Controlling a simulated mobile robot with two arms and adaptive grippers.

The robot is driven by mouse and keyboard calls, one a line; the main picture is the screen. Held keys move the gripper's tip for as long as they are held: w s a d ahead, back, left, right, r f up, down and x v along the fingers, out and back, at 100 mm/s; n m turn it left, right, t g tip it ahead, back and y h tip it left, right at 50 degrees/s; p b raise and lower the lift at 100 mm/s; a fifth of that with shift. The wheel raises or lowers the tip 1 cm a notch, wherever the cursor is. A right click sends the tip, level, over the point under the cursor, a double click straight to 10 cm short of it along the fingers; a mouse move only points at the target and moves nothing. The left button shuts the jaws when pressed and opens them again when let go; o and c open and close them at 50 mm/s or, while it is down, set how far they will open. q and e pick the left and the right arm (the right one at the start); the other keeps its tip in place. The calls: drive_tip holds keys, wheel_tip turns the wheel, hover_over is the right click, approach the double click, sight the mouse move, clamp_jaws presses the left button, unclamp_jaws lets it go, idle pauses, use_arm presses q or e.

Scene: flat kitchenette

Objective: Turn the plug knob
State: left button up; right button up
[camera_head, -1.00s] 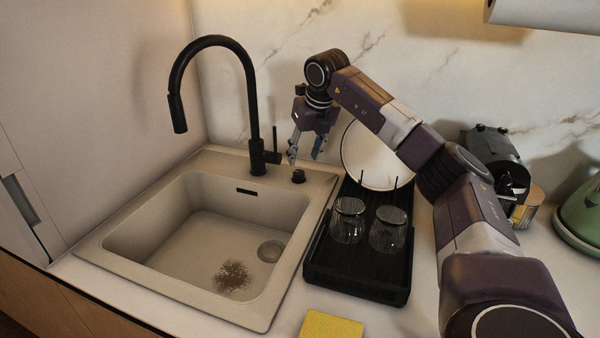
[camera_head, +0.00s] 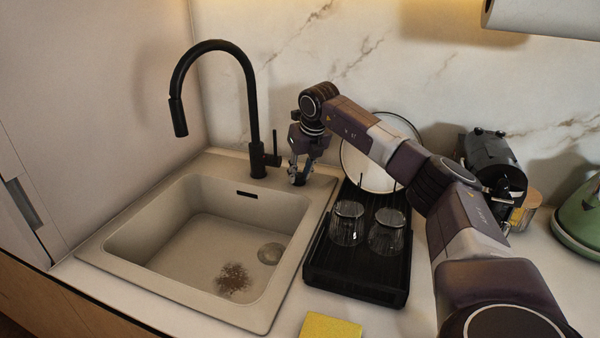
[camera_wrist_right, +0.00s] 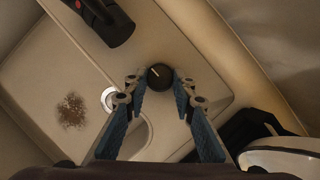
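The plug knob (camera_wrist_right: 159,77) is a small round black knob with a pale line on top, on the sink's rear ledge. In the right wrist view it sits between the fingertips of my right gripper (camera_wrist_right: 159,83), with a gap on both sides. The gripper is open. In the head view my right gripper (camera_head: 298,179) points down over the knob's spot right of the faucet, and its fingers mostly hide the knob. The sink (camera_head: 130,212) has a round drain (camera_head: 270,253) and a brown stain in its basin. My left gripper is not in view.
The black faucet (camera_head: 256,120) stands just left of my right gripper. A black dish rack (camera_head: 355,283) with two glasses and a white plate (camera_head: 360,165) is close on the right. A yellow sponge (camera_head: 330,326) lies in front.

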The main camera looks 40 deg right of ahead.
clamp_jaws()
drive_tip(key=shift+r, duration=0.1)
drive_tip(key=n+p, duration=0.1)
drive_tip(key=n+y+p, duration=0.1)
drive_tip(key=n+p, duration=0.1)
drive_tip(key=shift+d+r, duration=0.15)
drive_tip(key=shift+d, duration=0.05)
drive_tip(key=n+y+p, duration=0.1)
drive_tip(key=n+p, duration=0.1)
drive_tip(key=n, duration=0.1)
drive_tip(key=shift+d+n+y, duration=0.1)
drive_tip(key=shift+n+y, duration=0.2)
drive_tip(key=n+y+p, duration=0.1)
drive_tip(key=n, duration=0.1)
drive_tip(key=shift+w+d+n, duration=0.1)
drive_tip(key=shift+n, duration=0.2)
drive_tip(key=shift+n+g+y, duration=0.3)
drive_tip(key=shift+n+g, duration=0.1)
drive_tip(key=shift+n, duration=0.7)
drive_tip(key=shift+d+n, duration=0.1)
drive_tip(key=shift+n, duration=0.3)
